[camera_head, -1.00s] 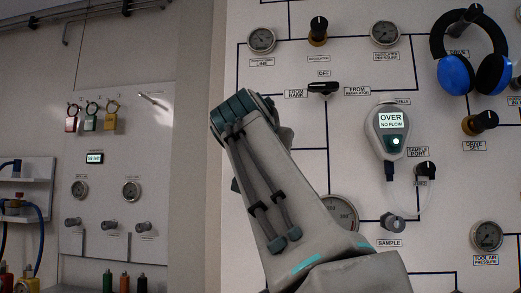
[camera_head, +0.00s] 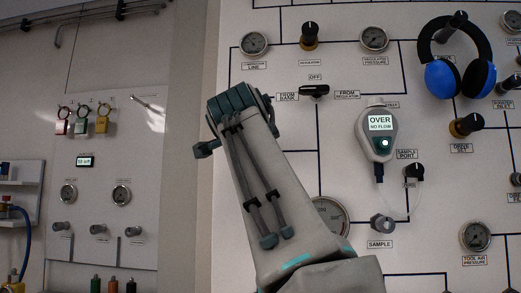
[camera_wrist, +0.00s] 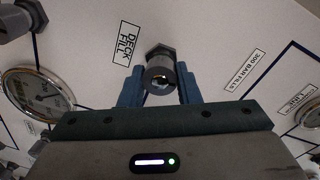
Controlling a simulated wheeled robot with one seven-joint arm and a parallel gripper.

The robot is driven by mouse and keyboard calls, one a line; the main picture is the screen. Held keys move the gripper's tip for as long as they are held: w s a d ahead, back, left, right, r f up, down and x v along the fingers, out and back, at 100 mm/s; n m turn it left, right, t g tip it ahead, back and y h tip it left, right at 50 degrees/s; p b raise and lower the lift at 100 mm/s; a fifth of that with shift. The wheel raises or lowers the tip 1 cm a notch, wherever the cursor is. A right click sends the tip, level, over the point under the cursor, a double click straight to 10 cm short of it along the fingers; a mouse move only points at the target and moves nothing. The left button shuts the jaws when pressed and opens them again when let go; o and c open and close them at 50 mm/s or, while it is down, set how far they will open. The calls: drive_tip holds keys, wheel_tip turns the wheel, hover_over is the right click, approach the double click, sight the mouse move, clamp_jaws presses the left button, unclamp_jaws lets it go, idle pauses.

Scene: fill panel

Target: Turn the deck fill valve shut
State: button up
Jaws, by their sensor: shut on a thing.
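In the wrist view, the deck fill valve (camera_wrist: 161,78) is a small dark grey metal knob on a stem standing out from the white panel. The "DECK FILL" label (camera_wrist: 126,44) is beside it, to its left. My gripper (camera_wrist: 160,88) has its two blue fingers on either side of the knob, shut on it. The finger contact is partly hidden by the gripper body. In the head view, my arm blocks part of the panel, and neither the gripper nor the deck fill valve shows.
In the wrist view, a round gauge (camera_wrist: 38,95) is left of the gripper and a "300 bar fills" label (camera_wrist: 246,72) is to the right. In the head view, a meter (camera_head: 380,130) reads "OVER NO FLOW", and blue headphones (camera_head: 442,80) hang at upper right.

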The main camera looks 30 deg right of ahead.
drive_tip(key=shift+m, duration=1)
drive_tip(key=o, duration=1)
drive_tip(key=shift+c, duration=0.2)
drive_tip(key=v, duration=1.3)
drive_tip(key=shift+s+a, duration=0.15)
drive_tip(key=shift+s, duration=0.2)
